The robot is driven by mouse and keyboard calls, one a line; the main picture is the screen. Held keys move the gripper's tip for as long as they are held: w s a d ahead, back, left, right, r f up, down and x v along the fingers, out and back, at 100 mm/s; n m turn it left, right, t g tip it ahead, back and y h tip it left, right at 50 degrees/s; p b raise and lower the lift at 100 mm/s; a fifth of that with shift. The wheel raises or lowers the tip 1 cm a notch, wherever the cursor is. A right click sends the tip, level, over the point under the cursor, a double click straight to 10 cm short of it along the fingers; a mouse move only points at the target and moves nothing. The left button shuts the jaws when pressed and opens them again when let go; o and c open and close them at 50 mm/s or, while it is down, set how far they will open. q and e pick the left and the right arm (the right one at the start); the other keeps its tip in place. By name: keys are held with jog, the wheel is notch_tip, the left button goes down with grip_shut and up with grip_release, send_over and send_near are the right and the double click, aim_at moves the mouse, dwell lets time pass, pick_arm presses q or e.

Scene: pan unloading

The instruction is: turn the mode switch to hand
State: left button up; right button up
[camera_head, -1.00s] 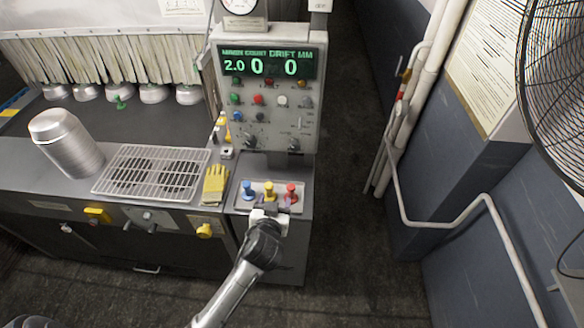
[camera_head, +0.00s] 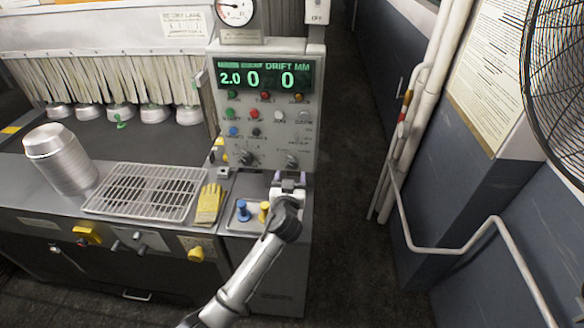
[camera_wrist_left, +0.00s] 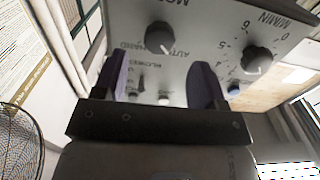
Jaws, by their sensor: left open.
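The mode switch is the dark right-hand knob (camera_head: 291,161) low on the grey control panel (camera_head: 309,124). In the left wrist view this knob (camera_wrist_left: 159,37) appears upside down with AUTO and HAND lettering beside it; its pale pointer mark seems to lie on the AUTO side. My left gripper (camera_head: 289,180) is open and empty, just in front of and below the knob. In the wrist view its two dark fingers (camera_wrist_left: 161,82) stand apart, with the knob beyond their tips, roughly between them and not touched. My right gripper is not in view.
A second knob (camera_head: 246,158), marked M/MIN, sits left of the switch. Blue (camera_head: 242,210) and yellow (camera_head: 264,211) levers stand below on the ledge; my arm hides the red one. Yellow gloves (camera_head: 208,204) and a wire rack (camera_head: 146,192) lie to the left.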

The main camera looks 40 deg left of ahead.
aim_at(292, 166)
pick_arm(q)
jog(key=shift+x, duration=2.35)
jog(key=shift+c, duration=0.2)
jog(key=c, duration=0.9)
